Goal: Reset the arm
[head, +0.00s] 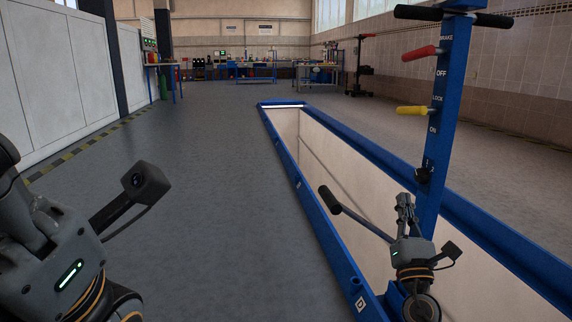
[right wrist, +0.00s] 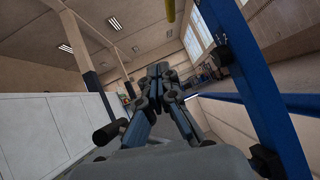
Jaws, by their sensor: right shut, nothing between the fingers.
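A lever arm with a black grip (head: 328,199) slants up to the left from the foot of the blue post (head: 446,100). Its grip also shows in the right wrist view (right wrist: 107,131). My right gripper (head: 404,199) points up beside the post, shut and empty; its closed fingers fill the middle of the right wrist view (right wrist: 158,70). It overlaps the lower end of the lever arm, and I cannot tell whether they touch. My left gripper (head: 50,255) is cut off by the left edge, and its fingertips are out of the picture.
The post carries a red lever (head: 420,53), a yellow lever (head: 412,110) and a black crossbar (head: 418,12). A long pit with a blue rim (head: 318,218) runs away from me. Open grey floor (head: 210,160) lies to its left; workbenches (head: 318,75) stand far back.

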